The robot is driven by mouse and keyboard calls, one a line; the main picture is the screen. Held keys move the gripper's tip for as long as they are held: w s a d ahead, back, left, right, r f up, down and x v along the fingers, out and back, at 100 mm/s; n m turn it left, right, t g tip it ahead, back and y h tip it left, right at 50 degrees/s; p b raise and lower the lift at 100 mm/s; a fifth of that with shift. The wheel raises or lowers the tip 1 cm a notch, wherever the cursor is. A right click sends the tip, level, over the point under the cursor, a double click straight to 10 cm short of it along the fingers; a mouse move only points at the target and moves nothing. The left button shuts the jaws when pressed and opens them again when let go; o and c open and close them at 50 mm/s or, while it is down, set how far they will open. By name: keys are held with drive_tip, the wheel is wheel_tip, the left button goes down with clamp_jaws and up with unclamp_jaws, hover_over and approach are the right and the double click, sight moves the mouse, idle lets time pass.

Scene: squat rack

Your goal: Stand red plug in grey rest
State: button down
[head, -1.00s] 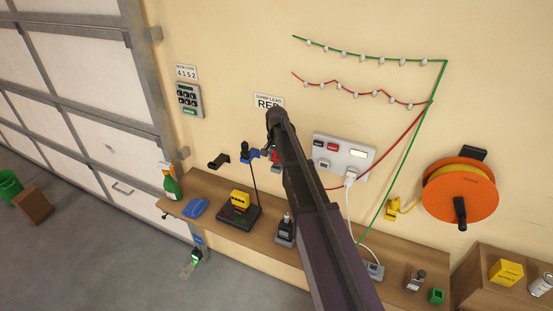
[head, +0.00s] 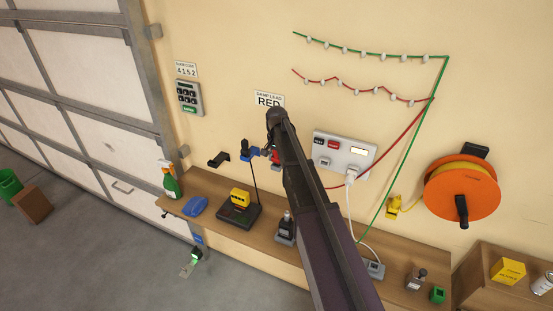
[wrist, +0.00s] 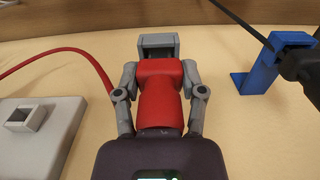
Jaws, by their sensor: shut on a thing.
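The red plug (wrist: 160,95) is between the two fingers of my gripper (wrist: 160,78), which is shut on it. In the head view the plug (head: 276,156) shows only as a small red patch beside my arm. The grey rest (wrist: 158,40) is a small open box directly beyond the plug's far end in the wrist view. The plug overlaps its near edge there; I cannot tell whether they touch or the plug is inside. The rest is not clearly visible in the head view. A red cable (wrist: 85,57) runs off to the left in the wrist view.
A blue rest (wrist: 257,78) with a dark plug (wrist: 302,62) stands to the right in the wrist view. A grey socket panel (head: 343,153) is right of my arm in the head view. The wooden bench (head: 330,243) below holds several objects.

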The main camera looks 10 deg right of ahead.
drive_tip(key=shift+f+b, duration=0.55)
idle(0.4)
drive_tip(key=shift+c, duration=0.5)
unclamp_jaws()
drive_tip(key=shift+r, duration=0.1)
drive_tip(key=shift+r+p, duration=4.45)
drive_tip(key=shift+p, duration=0.1)
drive_tip(key=s+f+n+b, duration=0.3)
drive_tip(key=s+f+b, duration=0.7)
drive_tip(key=s, duration=0.4)
drive_tip(key=s+f+n+b, duration=0.4)
drive_tip(key=s+f+b, duration=0.7)
drive_tip(key=s, duration=0.4)
drive_tip(key=shift+a+f, duration=0.2)
